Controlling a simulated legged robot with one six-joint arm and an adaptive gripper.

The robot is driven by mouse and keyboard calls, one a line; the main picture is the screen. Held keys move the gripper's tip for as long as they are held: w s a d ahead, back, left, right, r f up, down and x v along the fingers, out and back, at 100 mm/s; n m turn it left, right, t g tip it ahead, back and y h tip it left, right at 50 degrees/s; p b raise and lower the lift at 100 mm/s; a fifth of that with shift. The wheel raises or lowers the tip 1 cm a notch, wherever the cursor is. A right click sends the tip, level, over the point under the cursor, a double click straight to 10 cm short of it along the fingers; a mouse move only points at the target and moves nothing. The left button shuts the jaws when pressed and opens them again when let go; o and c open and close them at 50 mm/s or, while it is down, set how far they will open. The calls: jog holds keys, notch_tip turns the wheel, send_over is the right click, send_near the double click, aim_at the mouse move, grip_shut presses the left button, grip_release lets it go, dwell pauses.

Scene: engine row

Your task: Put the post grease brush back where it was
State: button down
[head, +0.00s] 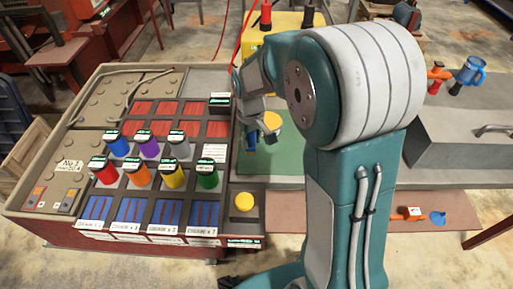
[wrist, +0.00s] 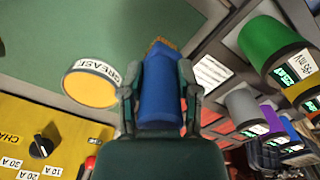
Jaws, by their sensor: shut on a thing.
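My gripper (head: 262,132) is shut on a blue-handled brush (wrist: 160,98) with a tan bristle tip, the post grease brush. In the wrist view my gripper (wrist: 160,75) has one finger on each side of the handle. In the head view only a bit of the blue brush (head: 250,141) shows below my gripper. A yellow-topped pot labelled GREASE (wrist: 91,86) is beside the brush in the wrist view, and its yellow top (head: 272,119) shows by my gripper in the head view. I cannot tell how high the brush is above the green mat (head: 283,171).
Left of my gripper is a console (head: 60,160) with several coloured cylinders, such as a green one (head: 207,176), and red and blue slots. A yellow charger panel (wrist: 40,140) with knobs is close by. My arm hides much of the bench.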

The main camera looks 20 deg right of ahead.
jog(key=f, duration=0.1)
jog(key=d+f, duration=0.1)
jog(key=f, duration=0.1)
jog(key=d+f, duration=0.1)
jog(key=shift+w+d+f, duration=0.1)
jog(key=shift+d+f, duration=0.05)
jog(key=shift+f, duration=0.3)
jog(key=shift+a, duration=0.25)
jog(key=shift+c, duration=1.6)
grip_release()
jog(key=shift+d, duration=0.15)
notch_tip(320, 180, up, 11)
jog(key=s+r+m+t, duration=0.1)
jog(key=s+r+t, duration=0.2)
jog(key=s, duration=0.7)
jog(key=s+r+m+t, duration=0.2)
jog(key=s+r, duration=0.4)
jog(key=s, duration=0.4)
jog(key=shift+s+r+m+t, duration=0.3)
jog(key=shift+s+r+t, duration=0.05)
jog(key=shift+t, duration=0.05)
